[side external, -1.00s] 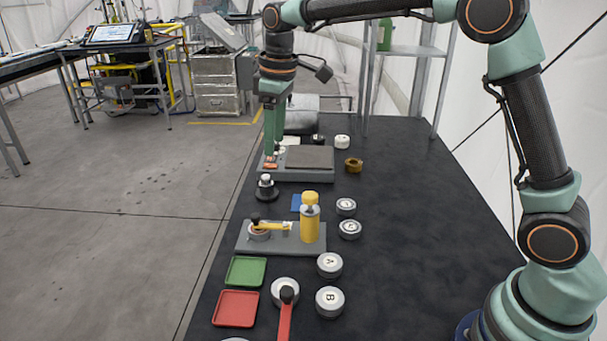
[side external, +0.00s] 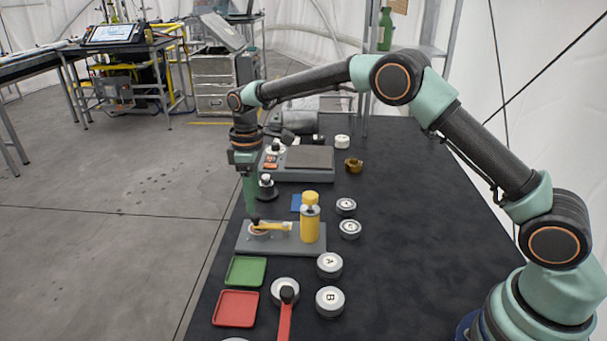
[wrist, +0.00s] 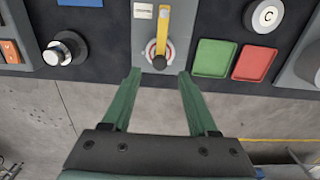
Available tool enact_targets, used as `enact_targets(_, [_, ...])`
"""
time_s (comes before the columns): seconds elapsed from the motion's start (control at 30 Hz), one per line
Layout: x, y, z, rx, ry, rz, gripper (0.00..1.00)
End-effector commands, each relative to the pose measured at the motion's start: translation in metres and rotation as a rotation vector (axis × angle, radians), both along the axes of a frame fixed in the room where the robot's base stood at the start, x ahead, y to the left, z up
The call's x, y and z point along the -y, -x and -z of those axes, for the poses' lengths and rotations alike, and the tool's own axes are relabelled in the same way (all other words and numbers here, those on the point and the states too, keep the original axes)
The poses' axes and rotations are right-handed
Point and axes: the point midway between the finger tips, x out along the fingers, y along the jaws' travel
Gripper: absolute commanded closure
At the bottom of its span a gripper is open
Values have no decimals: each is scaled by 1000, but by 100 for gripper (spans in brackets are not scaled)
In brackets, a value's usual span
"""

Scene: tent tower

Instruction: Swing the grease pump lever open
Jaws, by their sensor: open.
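The grease pump has a yellow cylinder (side external: 310,226) standing on a grey base plate (side external: 285,246). Its yellow lever (side external: 274,226) lies across the plate, with a black knob (side external: 255,219) at the left end over a round dial. In the wrist view the yellow lever (wrist: 162,30) points up from the black knob (wrist: 159,62), and a white label is beside it. My gripper (wrist: 158,76) is open and empty. Its fingertips are apart on either side, just short of the knob in that view. In the side view my gripper (side external: 250,208) hangs beside the lever's knob end.
A green tray (side external: 246,271) and a red tray (side external: 236,308) lie in front of the pump. Lettered round pieces, such as A (side external: 329,265), stand to the right. A black-and-silver knob (side external: 267,187) is behind.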

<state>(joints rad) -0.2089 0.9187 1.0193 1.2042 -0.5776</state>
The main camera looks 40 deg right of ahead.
Motion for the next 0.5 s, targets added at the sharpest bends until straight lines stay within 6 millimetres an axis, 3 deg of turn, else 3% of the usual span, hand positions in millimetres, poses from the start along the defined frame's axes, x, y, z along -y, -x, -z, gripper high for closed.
enact_targets(0.2, [0,0,32,-2,1,1,41])
enact_targets(0.5, [0,0,44,0,0,1,41])
